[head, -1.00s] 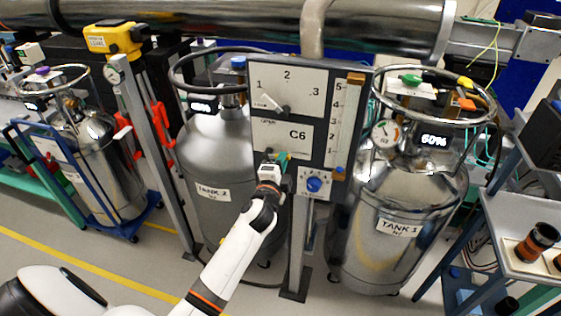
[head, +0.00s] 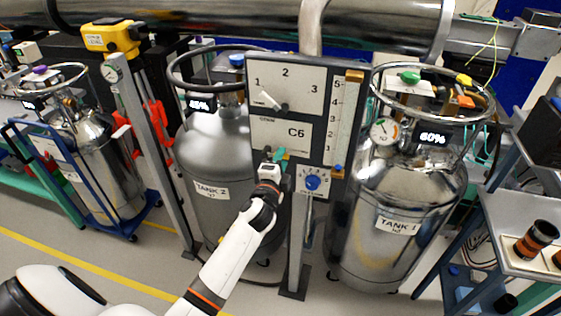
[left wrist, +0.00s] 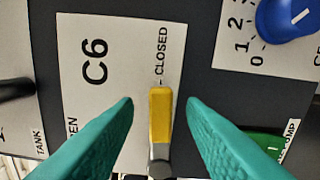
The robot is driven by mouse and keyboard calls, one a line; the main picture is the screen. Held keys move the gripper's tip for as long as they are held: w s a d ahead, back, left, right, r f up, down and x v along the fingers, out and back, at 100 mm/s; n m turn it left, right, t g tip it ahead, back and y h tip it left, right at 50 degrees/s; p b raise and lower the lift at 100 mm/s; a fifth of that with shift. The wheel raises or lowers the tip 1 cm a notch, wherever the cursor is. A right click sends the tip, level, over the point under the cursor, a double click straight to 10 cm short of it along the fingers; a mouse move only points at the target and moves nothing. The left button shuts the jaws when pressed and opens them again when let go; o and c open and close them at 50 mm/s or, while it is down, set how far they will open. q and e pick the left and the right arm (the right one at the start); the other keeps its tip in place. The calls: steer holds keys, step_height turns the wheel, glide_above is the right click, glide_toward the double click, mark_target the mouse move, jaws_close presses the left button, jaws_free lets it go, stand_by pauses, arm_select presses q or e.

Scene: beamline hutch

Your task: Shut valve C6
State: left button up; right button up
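The C6 valve panel (head: 283,138) is a white plate on the dark board in the head view. In the left wrist view its label plate (left wrist: 95,100) reads C6, with the word CLOSED at one edge. The valve's yellow handle (left wrist: 160,117) runs from a grey pivot, and its tip points at the CLOSED mark. My left gripper (head: 277,156) is at the lower edge of the panel. In the left wrist view its teal fingers (left wrist: 160,108) are open, one on each side of the handle, with gaps to it. My right gripper is not in view.
A selector lever (head: 281,107) sits above the panel and a blue knob (head: 312,183) below right. Tank 2 (head: 222,165) stands behind my arm, tank 1 (head: 388,215) to the right. Grey posts flank them. A shelf cart (head: 505,215) is at far right; open floor lies at lower left.

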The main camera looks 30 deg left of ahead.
arm_select(q)
steer(key=b+v, duration=0.2)
steer(key=v, duration=1)
steer(key=s+d+f+n+g+h, duration=0.1)
steer(key=s+f+n+g, duration=0.15)
steer(key=f, duration=0.95)
steer(key=s+d+f+n+g+h, duration=0.1)
steer(key=s+d+f+g, duration=0.2)
steer(key=f, duration=0.8)
steer(key=s+f+n+g+h, duration=0.1)
steer(key=s+f+g, duration=0.25)
steer(key=f, duration=0.85)
steer(key=s+f+n+g, duration=0.2)
steer(key=s+f, duration=0.4)
steer(key=s, duration=0.4)
steer(key=s+f+n+g, duration=0.3)
steer(key=s+f, duration=0.4)
steer(key=s, duration=0.4)
steer(key=s+d+f+n+g+h, duration=0.1)
steer(key=s+f+n+g, duration=0.1)
steer(key=s+f, duration=0.5)
steer(key=s, duration=0.4)
steer(key=shift+s+g, duration=0.25)
steer(key=shift+g, duration=0.05)
